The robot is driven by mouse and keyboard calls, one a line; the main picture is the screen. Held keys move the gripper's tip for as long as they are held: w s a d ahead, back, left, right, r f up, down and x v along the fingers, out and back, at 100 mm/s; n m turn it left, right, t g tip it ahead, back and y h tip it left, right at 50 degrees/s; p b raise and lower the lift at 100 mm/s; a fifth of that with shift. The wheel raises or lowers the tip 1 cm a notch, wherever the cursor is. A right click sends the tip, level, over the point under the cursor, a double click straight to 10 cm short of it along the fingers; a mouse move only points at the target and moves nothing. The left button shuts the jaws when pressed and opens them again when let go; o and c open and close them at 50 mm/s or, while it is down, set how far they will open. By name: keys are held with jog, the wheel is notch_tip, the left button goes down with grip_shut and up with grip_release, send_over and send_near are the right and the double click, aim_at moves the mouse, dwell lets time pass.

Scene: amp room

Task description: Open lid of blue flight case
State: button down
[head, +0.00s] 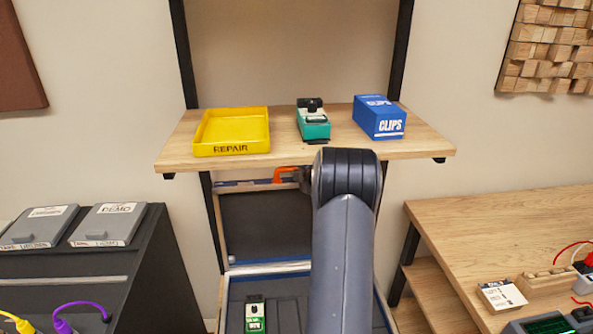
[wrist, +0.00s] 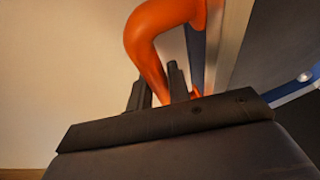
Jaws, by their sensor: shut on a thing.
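The blue flight case (head: 268,267) stands low under the shelf, its dark interior showing. Its lid (head: 262,222) stands raised, about upright, at the back of the case, with its dark inner side facing me. An orange handle (head: 287,174) is at the lid's top edge, just below the shelf; it also shows large in the wrist view (wrist: 150,45). My gripper (wrist: 158,85) is shut on the orange handle, with the lid's edge to the right in the wrist view. In the head view my arm hides the right part of the lid and most of my gripper.
A green pedal (head: 255,314) lies in the case. The wooden shelf (head: 280,158) close above the lid holds a yellow REPAIR tray (head: 232,149), a teal pedal (head: 313,122) and a blue CLIPS box (head: 380,117). A dark cabinet (head: 130,265) stands left, a wooden bench (head: 500,225) right.

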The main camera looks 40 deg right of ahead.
jog(key=s+a+t+b, duration=0.2)
jog(key=s+a+b, duration=0.2)
jog(key=b, duration=0.7)
jog(key=shift+s+r+n+h, duration=0.3)
jog(key=shift+s+r+n, duration=0.1)
jog(key=shift+s, duration=0.9)
jog(key=c, duration=1.3)
grip_release()
jog(key=s, duration=0.3)
jog(key=s+a, duration=0.1)
jog(key=s, duration=0.3)
jog(key=s+r, duration=0.1)
jog(key=s, duration=0.2)
jog(key=shift+s+a, duration=0.35)
